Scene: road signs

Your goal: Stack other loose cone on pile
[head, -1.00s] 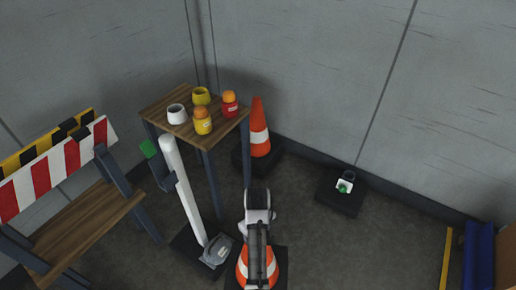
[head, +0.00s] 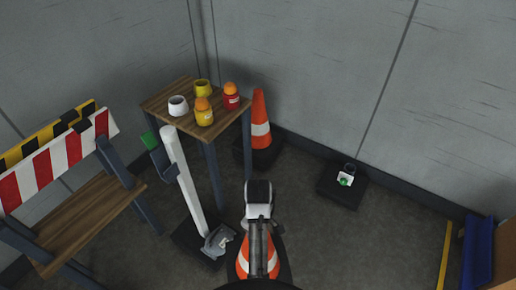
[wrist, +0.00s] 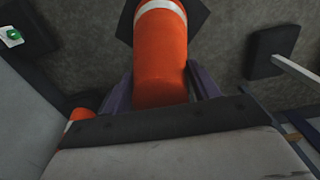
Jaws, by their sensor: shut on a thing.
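One orange cone with a white band (head: 272,262) stands at the bottom middle of the head view, partly hidden by my arm. My gripper (head: 258,228) is over it. In the wrist view, my gripper (wrist: 163,88) is shut on this cone (wrist: 160,62), with a finger on each side of its orange upper part. Its dark square base (wrist: 197,12) shows at the top edge there. Another orange cone with a white band (head: 260,118) stands upright on a dark base by the wall, right of the table. Part of an orange cone (wrist: 84,114) also shows at lower left in the wrist view.
A wooden table (head: 162,101) with several jars and cups stands left of the far cone. A white post (head: 184,185) on a dark base stands left of my gripper. A striped barrier (head: 50,165) is at left. A black block (head: 343,200) lies to the right; floor between is clear.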

